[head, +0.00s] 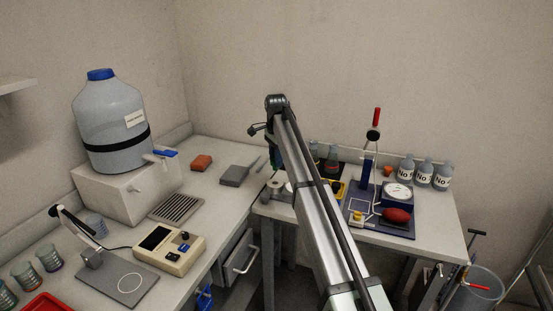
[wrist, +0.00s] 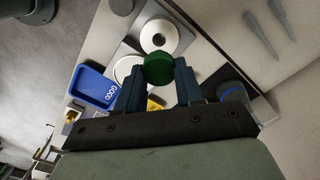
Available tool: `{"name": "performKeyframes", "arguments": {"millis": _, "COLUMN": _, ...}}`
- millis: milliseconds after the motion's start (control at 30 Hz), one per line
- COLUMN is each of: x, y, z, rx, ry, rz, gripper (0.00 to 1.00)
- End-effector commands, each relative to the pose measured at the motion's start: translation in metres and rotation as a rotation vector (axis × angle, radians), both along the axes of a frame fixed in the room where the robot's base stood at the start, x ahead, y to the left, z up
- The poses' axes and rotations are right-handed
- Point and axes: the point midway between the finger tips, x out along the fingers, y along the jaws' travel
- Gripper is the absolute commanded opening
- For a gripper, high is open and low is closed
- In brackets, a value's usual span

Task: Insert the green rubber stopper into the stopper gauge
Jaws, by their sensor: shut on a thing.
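The green stopper (wrist: 158,70) is held between the two blue fingertips of my gripper (wrist: 158,84) in the wrist view. Its round green face is toward the camera. Beyond it is a pale metal disc with a hole in its centre (wrist: 160,36), which looks like the stopper gauge. The stopper appears just below this disc in the picture, apart from its hole; I cannot tell the height between them. In the head view a metal round piece (head: 276,187) shows at the small table's left corner. My arm largely hides the gripper there.
A blue tray marked GOOD (wrist: 93,88) lies left of the fingers. A white round plate (wrist: 124,70) is partly hidden behind the left finger. In the head view, a blue base with a red bulb (head: 397,216), a dial (head: 398,193) and several bottles stand to the right.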

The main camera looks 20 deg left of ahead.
Motion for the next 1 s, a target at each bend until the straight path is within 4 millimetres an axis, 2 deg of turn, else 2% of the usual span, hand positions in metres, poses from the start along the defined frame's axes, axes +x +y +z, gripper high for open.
{"name": "performKeyframes", "arguments": {"millis": 367, "x": 0.000, "y": 0.000, "z": -0.006, "rx": -0.001, "ry": 0.001, "rz": 0.000, "gripper": 0.07}}
{"name": "performKeyframes", "arguments": {"millis": 1000, "x": -0.001, "y": 0.000, "z": -0.048, "rx": -0.001, "ry": 0.001, "rz": 0.000, "gripper": 0.07}}
